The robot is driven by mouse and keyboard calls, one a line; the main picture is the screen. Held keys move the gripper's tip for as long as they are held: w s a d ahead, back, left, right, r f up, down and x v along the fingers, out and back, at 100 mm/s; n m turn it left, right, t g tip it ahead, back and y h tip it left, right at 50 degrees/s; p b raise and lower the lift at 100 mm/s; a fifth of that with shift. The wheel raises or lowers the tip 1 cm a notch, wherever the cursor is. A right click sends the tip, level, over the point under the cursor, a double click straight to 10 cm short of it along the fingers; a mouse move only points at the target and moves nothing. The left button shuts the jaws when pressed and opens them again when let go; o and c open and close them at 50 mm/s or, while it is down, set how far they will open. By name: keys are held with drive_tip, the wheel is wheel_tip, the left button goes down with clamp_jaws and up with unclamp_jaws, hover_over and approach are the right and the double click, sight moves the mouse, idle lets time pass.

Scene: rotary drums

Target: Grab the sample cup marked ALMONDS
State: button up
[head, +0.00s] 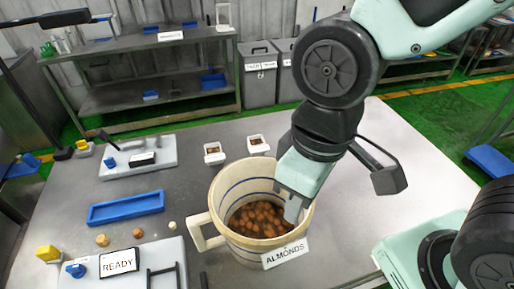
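The sample cup marked ALMONDS (232,235) is a large cream-coloured vessel with a handle on its left and blue lines inside. It stands upright on the grey table and holds brown almond-like pieces (258,219). A white label reading ALMONDS (285,254) is on its front right. My gripper (290,208) comes down from the upper right, and its pale fingers overlap the right part of the cup's mouth. Whether the fingers touch or straddle the wall is unclear, and their gap cannot be made out.
Two small white cups (213,153) (258,145) stand behind the large cup. A blue tray (126,208), small round pieces (102,240) and a device with a READY sign (119,262) lie left. The table's right side is largely clear.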

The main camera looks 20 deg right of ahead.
sight(257, 143)
drive_tip(key=shift+o, duration=0.3)
